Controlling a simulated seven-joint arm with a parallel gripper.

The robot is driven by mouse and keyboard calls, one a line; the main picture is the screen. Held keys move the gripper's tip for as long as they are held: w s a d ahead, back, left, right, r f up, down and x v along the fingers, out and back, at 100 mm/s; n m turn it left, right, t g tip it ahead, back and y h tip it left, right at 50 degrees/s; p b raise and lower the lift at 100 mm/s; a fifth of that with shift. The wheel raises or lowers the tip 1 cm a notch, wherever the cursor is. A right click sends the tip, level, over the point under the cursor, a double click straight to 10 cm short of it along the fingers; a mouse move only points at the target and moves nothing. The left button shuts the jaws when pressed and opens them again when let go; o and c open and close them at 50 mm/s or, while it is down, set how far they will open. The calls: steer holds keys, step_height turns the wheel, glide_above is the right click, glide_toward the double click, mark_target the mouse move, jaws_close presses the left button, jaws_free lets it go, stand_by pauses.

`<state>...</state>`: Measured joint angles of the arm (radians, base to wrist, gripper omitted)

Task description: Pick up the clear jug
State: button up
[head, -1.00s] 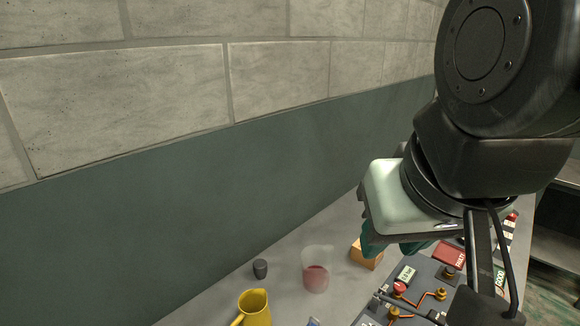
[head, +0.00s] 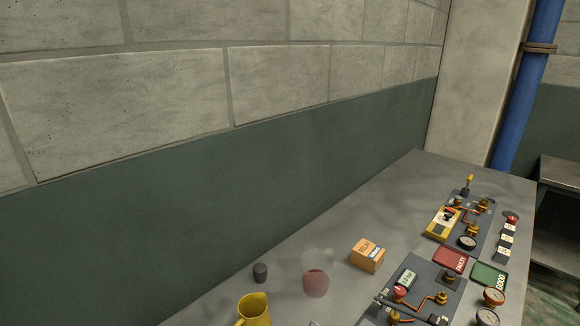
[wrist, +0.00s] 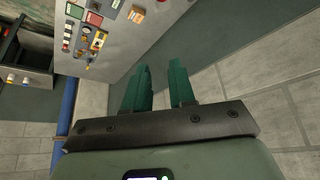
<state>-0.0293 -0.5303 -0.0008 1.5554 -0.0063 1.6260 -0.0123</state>
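The clear jug (head: 317,275) stands upright on the grey bench in the head view, with red liquid in its lower part. I cannot make it out in the wrist view. My gripper (wrist: 161,66) shows only in the wrist view. Its two teal fingers are apart with nothing between them, and it is away from the jug.
An orange box (head: 367,255) stands right of the jug. A yellow pitcher (head: 255,309) and a small dark cup (head: 260,272) are to its left. Panels with valves and gauges (head: 428,290) cover the bench's right side. The wall (head: 200,210) runs behind.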

steer(key=w+m+y, duration=0.6)
steer(key=w+m, duration=0.8)
steer(key=w, duration=0.5)
steer(key=w+d+m+t+y, duration=0.3)
steer(key=w+d+m+y, duration=0.1)
steer(key=w+d+m, duration=0.75)
steer(key=m, duration=0.1)
glide_toward(330, 262)
steer(key=w+f, duration=0.1)
steer(key=w+d+f, duration=0.1)
steer(key=w+f, duration=0.1)
steer(key=shift+w+d+f, duration=0.15)
steer(key=shift+w+f, duration=0.05)
steer(key=shift+w, duration=0.05)
steer(key=shift+f, duration=0.25)
steer(key=x, duration=1)
steer(key=shift+w+a, duration=0.25)
steer(key=shift+c, duration=0.2)
